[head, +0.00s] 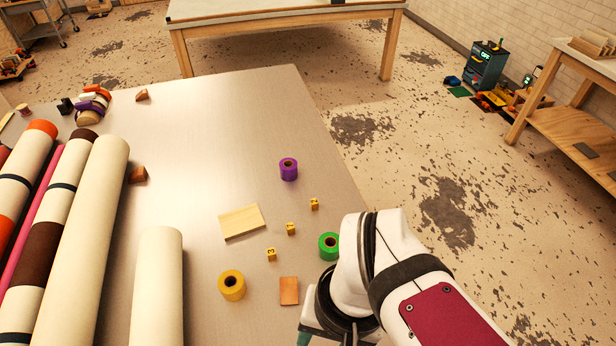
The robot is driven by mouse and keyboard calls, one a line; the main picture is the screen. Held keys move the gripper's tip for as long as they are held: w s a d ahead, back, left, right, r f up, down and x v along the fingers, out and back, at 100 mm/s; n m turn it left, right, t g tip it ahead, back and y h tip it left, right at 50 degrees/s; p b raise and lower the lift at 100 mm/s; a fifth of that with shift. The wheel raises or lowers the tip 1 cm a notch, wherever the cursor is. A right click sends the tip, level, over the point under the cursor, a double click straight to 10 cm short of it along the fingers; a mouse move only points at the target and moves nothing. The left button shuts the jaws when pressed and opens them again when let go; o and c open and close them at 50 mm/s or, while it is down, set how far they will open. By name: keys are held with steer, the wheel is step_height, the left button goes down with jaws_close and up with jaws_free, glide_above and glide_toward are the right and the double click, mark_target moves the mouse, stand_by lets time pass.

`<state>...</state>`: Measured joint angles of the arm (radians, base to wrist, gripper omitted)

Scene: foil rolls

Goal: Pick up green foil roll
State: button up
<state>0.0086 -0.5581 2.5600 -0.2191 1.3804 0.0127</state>
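The green foil roll (328,246) stands upright on the metal table, near its right edge. Its round top and dark core face up, and its right side is close to or partly covered by my white arm. A purple roll (288,169) stands farther back, and a yellow-orange roll (231,285) stands to the front left. My arm comes in from the lower right, and its wrist is just in front of and to the right of the green roll. My gripper's fingers are not visible; they are hidden or below the frame's bottom edge.
The table (205,130) also holds a wooden block (241,222), several small yellow numbered cubes (291,229) and an orange-brown tile (289,291). Large cream rolls (158,290) and striped rolls lie along the left. The table's back middle is mostly clear.

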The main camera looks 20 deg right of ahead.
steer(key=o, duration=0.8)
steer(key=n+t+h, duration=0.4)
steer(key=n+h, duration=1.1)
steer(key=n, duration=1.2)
glide_toward(330, 247)
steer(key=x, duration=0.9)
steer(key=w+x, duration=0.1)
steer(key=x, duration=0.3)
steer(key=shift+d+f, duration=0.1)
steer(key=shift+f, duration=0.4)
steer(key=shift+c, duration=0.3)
